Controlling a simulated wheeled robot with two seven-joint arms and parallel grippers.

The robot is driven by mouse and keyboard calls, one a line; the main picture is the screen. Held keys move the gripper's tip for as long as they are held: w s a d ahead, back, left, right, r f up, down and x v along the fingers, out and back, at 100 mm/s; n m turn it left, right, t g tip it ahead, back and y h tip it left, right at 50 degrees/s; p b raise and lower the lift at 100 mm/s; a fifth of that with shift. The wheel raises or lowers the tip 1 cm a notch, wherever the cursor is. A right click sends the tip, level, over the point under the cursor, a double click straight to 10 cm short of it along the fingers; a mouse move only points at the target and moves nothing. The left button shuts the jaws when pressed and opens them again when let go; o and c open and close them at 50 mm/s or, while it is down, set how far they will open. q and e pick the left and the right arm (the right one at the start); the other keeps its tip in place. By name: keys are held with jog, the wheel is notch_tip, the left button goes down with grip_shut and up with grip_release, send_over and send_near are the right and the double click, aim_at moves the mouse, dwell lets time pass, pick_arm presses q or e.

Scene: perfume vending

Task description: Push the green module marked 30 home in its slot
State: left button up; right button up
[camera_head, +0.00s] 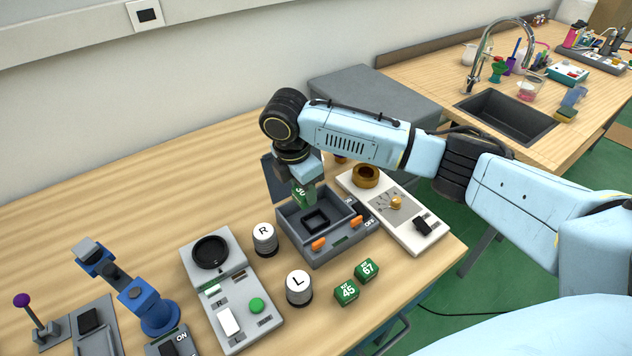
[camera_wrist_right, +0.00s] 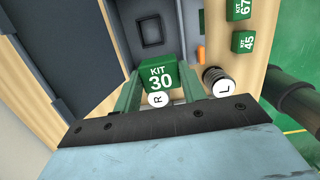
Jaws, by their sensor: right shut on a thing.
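The green module marked 30 (camera_head: 298,196) is between the fingers of my right gripper (camera_head: 306,187), which is shut on it. The right wrist view shows the module's face reading KIT 30 (camera_wrist_right: 160,76) between the two green fingers (camera_wrist_right: 160,92). The module is held above the grey open box (camera_head: 290,240), near its back left part. The dark square slot (camera_head: 316,219) in the box floor looks empty; it also shows in the wrist view (camera_wrist_right: 150,29), beyond the module and apart from it. My left gripper is not in view.
Green modules 45 (camera_head: 346,292) and 67 (camera_head: 367,270) lie in front of the box. White-topped cylinders R (camera_head: 264,238) and L (camera_head: 299,287) stand to its left. A grey device (camera_head: 230,290) is further left; a white panel (camera_head: 409,225) adjoins on the right.

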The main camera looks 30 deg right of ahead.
jog(key=n, duration=0.2)
jog(key=w+n+p, duration=0.1)
jog(key=n, duration=0.1)
jog(key=shift+d+f, duration=0.35)
jog(key=d+f+n, duration=0.1)
jog(key=f+n, duration=0.2)
jog(key=n, duration=0.1)
jog(key=d+f+n+t+y+b, duration=0.1)
jog(key=f+n, duration=0.2)
jog(key=n, duration=0.2)
jog(key=w+d+f+n+y, duration=0.1)
jog(key=f+n, duration=0.2)
jog(key=n, duration=0.1)
jog(key=shift+d+f+n+b, duration=0.1)
jog(key=shift+d+n+b, duration=0.2)
jog(key=shift+n, duration=0.1)
jog(key=shift+w+f+b, duration=0.1)
jog(key=shift+f+b, duration=0.2)
jog(key=shift+f, duration=0.35)
jog(key=shift+p, duration=0.35)
jog(key=shift+a+f+b, duration=0.1)
jog(key=shift+f+b, duration=0.65)
jog(key=shift+f, duration=0.35)
dwell(1.0)
